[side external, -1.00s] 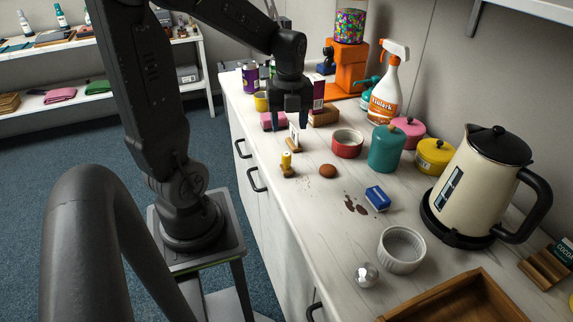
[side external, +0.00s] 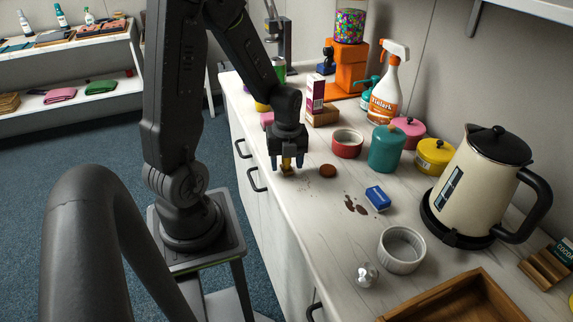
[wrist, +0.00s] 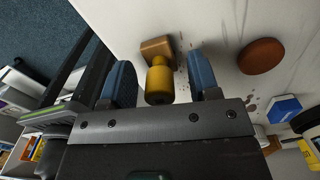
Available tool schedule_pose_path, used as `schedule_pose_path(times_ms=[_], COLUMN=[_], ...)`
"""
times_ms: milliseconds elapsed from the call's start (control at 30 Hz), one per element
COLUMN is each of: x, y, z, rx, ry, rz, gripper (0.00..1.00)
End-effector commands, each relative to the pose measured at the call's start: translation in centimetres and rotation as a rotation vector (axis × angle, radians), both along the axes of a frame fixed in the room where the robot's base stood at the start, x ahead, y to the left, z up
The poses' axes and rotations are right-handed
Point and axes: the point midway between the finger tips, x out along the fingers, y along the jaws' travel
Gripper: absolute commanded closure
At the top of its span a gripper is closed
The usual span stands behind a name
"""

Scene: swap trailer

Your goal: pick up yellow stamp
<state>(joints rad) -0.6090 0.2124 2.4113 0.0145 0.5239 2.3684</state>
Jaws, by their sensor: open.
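The yellow stamp (wrist: 158,78) has a yellow handle and a wooden base, and stands on the white counter in the wrist view. It also shows in the side external view (side external: 287,166), partly hidden by my gripper. My gripper (side external: 286,163) is right above it, with its blue-padded fingertips (wrist: 162,80) open on either side of the handle. A gap shows between each finger and the handle in the wrist view. My gripper holds nothing.
A brown round disc (side external: 328,171) lies just right of the stamp. The counter's front edge is close on the left.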

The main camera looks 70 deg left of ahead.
Motion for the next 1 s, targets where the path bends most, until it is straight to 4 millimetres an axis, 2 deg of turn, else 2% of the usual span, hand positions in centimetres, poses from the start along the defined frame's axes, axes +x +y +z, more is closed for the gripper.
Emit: schedule_pose_path(times_ms=[167,700,1000], x=[0.01,0.02,0.04], y=[-0.01,0.0,0.01], z=[0.01,0.05,0.19], rx=[0.0,0.0,0.001], ry=[0.0,0.0,-0.001], rz=[0.0,0.0,0.0], gripper=[0.44,0.96,0.97])
